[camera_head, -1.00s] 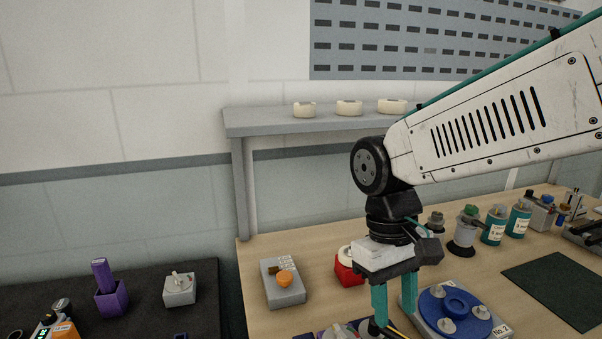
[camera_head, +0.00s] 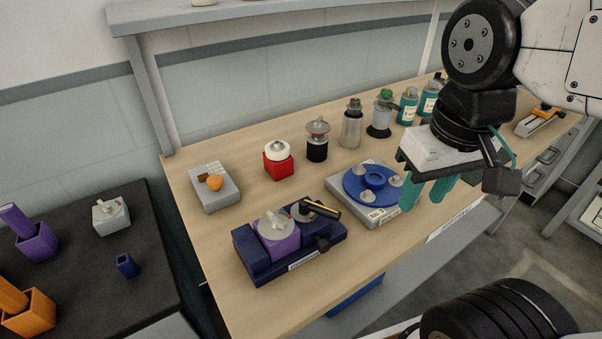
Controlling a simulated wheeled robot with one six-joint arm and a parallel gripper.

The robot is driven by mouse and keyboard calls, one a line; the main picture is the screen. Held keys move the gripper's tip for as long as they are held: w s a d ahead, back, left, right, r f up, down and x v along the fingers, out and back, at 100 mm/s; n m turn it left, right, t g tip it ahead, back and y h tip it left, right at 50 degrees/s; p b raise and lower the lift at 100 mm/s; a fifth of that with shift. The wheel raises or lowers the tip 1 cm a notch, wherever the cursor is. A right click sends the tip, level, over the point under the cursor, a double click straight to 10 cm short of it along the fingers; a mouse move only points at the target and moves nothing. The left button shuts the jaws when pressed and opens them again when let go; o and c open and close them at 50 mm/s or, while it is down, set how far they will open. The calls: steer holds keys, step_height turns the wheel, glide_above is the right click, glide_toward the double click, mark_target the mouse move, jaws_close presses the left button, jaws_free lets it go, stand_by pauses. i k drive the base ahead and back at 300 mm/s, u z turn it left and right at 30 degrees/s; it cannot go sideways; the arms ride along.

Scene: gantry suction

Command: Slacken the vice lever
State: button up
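A dark navy vice-like fixture (camera_head: 262,270) sits near the front edge of the wooden bench, with a purple block (camera_head: 279,240) seated in it. I take this lever for the vice lever. My gripper (camera_head: 421,206) points down, to the right of the fixture and apart from it. Its two teal fingers stand apart with nothing seen between them.
A blue round plate on a grey base (camera_head: 345,201) stands between the fixture and my gripper. A red block with a white ring (camera_head: 278,166) and several bottles stand behind. A grey box with an orange knob (camera_head: 214,188) is at left. Bench wood left of the fixture is clear.

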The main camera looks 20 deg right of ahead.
mark_target(306, 205)
steer(key=u, duration=0.9)
steer(key=k, duration=0.85)
steer(key=z, duration=0.95)
steer(key=i, duration=0.5)
steer(key=u, duration=0.05)
